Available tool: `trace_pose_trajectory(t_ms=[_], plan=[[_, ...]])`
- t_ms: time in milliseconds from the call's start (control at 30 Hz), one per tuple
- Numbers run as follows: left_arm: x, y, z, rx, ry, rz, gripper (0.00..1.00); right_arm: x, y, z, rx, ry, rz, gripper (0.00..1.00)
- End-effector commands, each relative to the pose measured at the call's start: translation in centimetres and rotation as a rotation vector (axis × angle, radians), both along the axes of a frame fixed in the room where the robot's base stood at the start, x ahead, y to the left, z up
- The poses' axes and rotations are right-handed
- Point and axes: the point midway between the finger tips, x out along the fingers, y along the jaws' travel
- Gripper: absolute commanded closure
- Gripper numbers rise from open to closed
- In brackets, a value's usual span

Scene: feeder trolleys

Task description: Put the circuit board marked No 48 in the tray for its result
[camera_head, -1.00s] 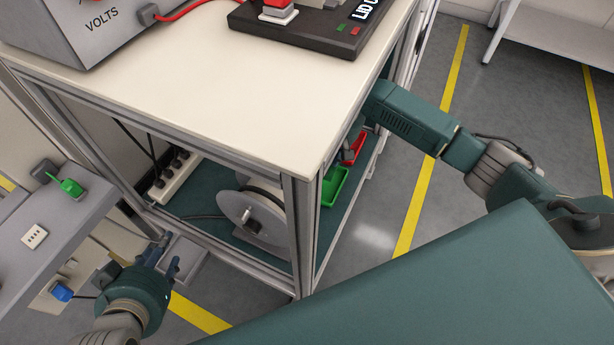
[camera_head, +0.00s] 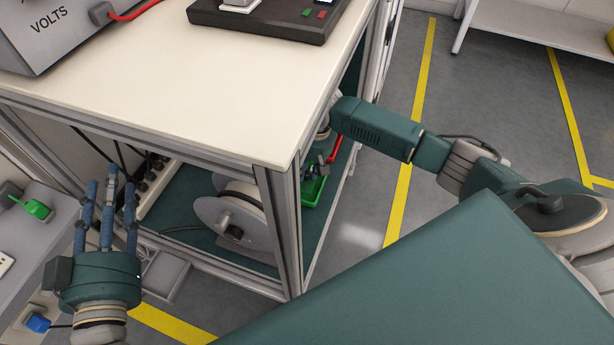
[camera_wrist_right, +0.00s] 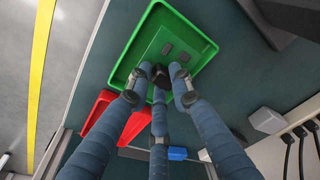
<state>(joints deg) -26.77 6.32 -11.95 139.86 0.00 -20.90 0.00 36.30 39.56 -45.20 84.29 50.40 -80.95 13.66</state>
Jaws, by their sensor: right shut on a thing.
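My right gripper (camera_wrist_right: 160,78) is shut on a green circuit board (camera_wrist_right: 172,38) with small dark parts on it. The board is over or inside the green tray (camera_wrist_right: 122,66); I cannot tell whether it touches the tray floor. No number is readable on it. The green tray also shows in the head view (camera_head: 314,190), on the trolley's lower shelf, with my right gripper (camera_head: 322,162) just above it. A red tray (camera_wrist_right: 103,105) lies beside the green one. My left gripper (camera_head: 108,190) is empty, its fingers spread, left of the trolley.
The trolley's pale top (camera_head: 200,100) overhangs the lower shelf, with a frame post (camera_head: 283,230) at its corner. A reel (camera_head: 235,215) and a power strip (camera_head: 155,185) are on the shelf. A grey side table (camera_head: 45,235) stands at left. Floor to the right is clear.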

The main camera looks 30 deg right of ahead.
Motion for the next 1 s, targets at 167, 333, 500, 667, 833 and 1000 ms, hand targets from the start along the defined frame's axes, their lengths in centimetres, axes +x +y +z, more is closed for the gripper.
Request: trace_pose_trajectory(t_ms=[167, 333, 500, 667, 833, 1000], plan=[[-0.2, -0.4, 3.6, -0.043, -0.164, -0.010, 0.60, 0.0, 0.0, -1.9, 0.000, 0.001, 0.000, 1.00], [-0.6, -0.5, 5.6, -0.065, -0.246, -0.015, 0.60, 0.0, 0.1, -2.6, 0.001, 0.000, 0.000, 1.00], [-0.7, -0.5, 5.9, -0.068, -0.255, -0.015, 0.60, 0.0, 0.0, -2.5, 0.001, 0.000, 0.000, 1.00], [-0.7, -0.5, 5.8, -0.067, -0.251, -0.015, 0.60, 0.0, 0.0, -2.6, 0.001, 0.000, 0.000, 1.00], [-0.6, -0.5, 5.5, -0.063, -0.240, -0.014, 0.60, 0.0, 0.0, -2.7, 0.001, 0.000, 0.000, 0.60], [-0.6, -0.5, 5.5, -0.063, -0.240, -0.014, 0.60, 0.0, 0.0, -2.7, 0.001, 0.000, 0.000, 0.60]])
